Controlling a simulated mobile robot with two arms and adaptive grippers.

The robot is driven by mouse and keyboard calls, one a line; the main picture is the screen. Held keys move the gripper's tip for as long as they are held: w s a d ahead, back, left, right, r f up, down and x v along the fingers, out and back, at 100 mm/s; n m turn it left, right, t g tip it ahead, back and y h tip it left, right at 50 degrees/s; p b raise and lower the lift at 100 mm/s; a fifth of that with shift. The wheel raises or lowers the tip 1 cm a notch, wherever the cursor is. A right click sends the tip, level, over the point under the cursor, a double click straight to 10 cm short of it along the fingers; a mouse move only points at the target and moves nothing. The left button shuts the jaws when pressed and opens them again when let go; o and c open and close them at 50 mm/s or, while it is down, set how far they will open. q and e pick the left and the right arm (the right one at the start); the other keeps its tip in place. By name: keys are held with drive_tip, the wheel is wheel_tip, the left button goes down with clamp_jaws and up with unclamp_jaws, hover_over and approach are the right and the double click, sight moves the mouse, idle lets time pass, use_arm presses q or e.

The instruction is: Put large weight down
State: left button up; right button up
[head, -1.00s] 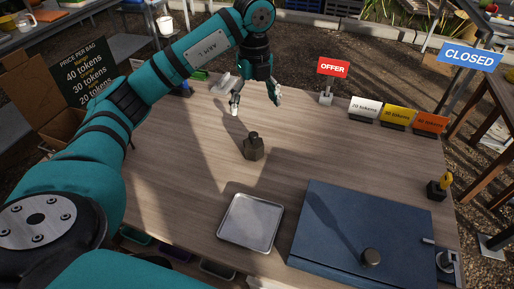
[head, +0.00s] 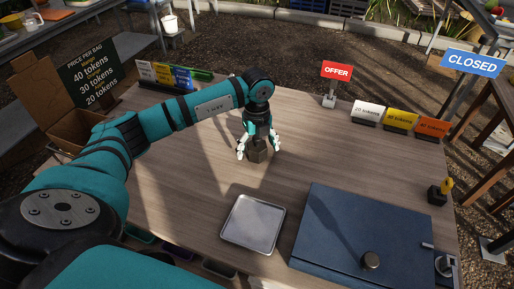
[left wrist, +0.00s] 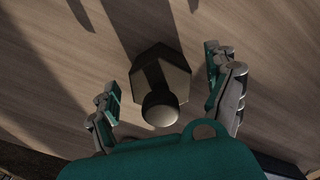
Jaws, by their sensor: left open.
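The large weight (head: 257,155) is a dark hexagonal block with a round knob. It stands upright on the wooden table (head: 190,200), behind the metal tray. My left gripper (head: 259,152) is over it, pointing down, with its fingers spread on either side. In the left wrist view the weight (left wrist: 160,78) sits between the open fingers of the left gripper (left wrist: 168,92), with a gap on both sides. Its knob faces the camera. My right gripper is not in view.
A metal tray (head: 253,224) lies in front of the weight. An OFFER sign (head: 336,71) and token cards (head: 401,119) stand along the far right. An open cardboard box (head: 75,140) is at left.

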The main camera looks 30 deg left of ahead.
use_arm(q)
drive_tip(key=shift+f, duration=0.35)
drive_tip(key=shift+c, duration=0.5)
drive_tip(key=c, duration=1.6)
drive_tip(key=shift+w+r, duration=0.1)
drive_tip(key=shift+w, duration=0.05)
drive_tip(key=shift+c, duration=0.5)
drive_tip(key=shift+r, duration=0.15)
